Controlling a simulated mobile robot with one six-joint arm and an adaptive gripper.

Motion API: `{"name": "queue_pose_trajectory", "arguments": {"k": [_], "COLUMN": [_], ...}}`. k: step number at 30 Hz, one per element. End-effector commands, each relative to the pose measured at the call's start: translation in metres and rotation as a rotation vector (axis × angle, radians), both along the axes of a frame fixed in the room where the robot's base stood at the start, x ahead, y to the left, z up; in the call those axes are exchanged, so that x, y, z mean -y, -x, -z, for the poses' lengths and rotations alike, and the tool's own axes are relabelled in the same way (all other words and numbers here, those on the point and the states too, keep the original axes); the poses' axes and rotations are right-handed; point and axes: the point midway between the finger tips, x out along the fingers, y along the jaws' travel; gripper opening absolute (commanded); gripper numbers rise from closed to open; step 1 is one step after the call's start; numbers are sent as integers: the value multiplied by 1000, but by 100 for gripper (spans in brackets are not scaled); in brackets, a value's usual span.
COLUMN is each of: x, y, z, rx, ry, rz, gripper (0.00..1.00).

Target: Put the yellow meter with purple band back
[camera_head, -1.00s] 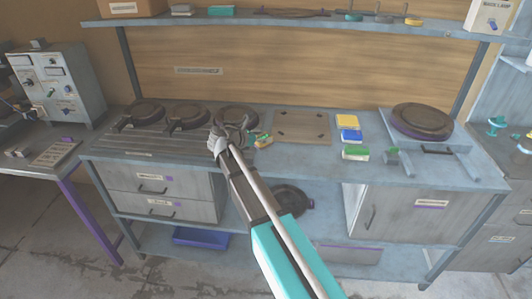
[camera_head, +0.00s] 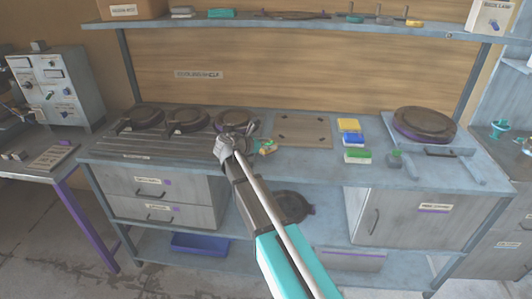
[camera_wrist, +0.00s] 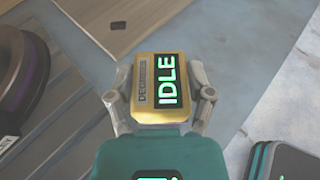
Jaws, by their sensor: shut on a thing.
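My gripper (camera_wrist: 160,92) is shut on a yellow meter (camera_wrist: 148,70), with its grey fingers on both sides of it. In the head view my gripper (camera_head: 267,147) is small, over the counter between the pans and the wooden board. Whether the meter touches the counter cannot be told.
Several dark pans (camera_head: 188,119) sit on the left of the counter. A wooden board (camera_head: 302,130) lies behind the gripper. Yellow, blue and green boxes (camera_head: 357,156) stand to its right. A shelf (camera_head: 280,20) runs above, with tools and a few cases on it.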

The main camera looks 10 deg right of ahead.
Motion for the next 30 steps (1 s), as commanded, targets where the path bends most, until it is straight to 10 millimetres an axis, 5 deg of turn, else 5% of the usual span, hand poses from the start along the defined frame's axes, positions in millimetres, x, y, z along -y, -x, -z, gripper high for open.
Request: {"name": "queue_pose_trajectory", "arguments": {"k": [7,25,26,30], "x": [0,0,0,0], "y": [0,0,0,0], "z": [23,29,29,28], "rx": [0,0,0,0], "ry": [0,1,0,0], "rz": [0,0,0,0], "gripper": [10,10,70,96]}}
